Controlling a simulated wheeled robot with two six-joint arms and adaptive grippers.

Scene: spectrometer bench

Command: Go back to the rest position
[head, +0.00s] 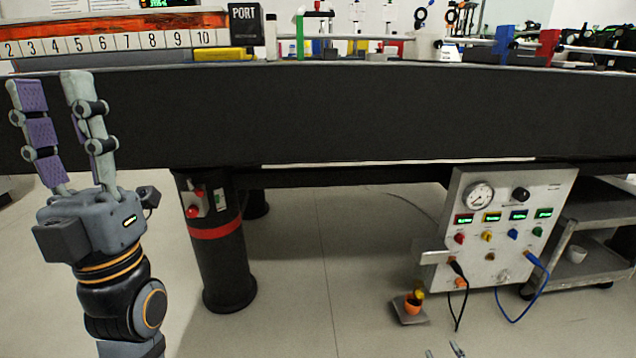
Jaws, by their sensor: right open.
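My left gripper (52,88) stands upright at the left of the head view, its fingers pointing up in front of the dark bench front. The two fingers, with purple pads on the left one, are apart and nothing is between them. At the bottom edge, two small grey tips of my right gripper (444,351) show, apart from each other. The rest of that gripper is out of the picture.
A dark optical bench (330,115) spans the view, with a numbered rack (110,42), a PORT block (245,25) and optics on top. A control panel (507,225) with cables hangs at right. A grey cart (590,225) stands beside it. Open floor lies below the bench.

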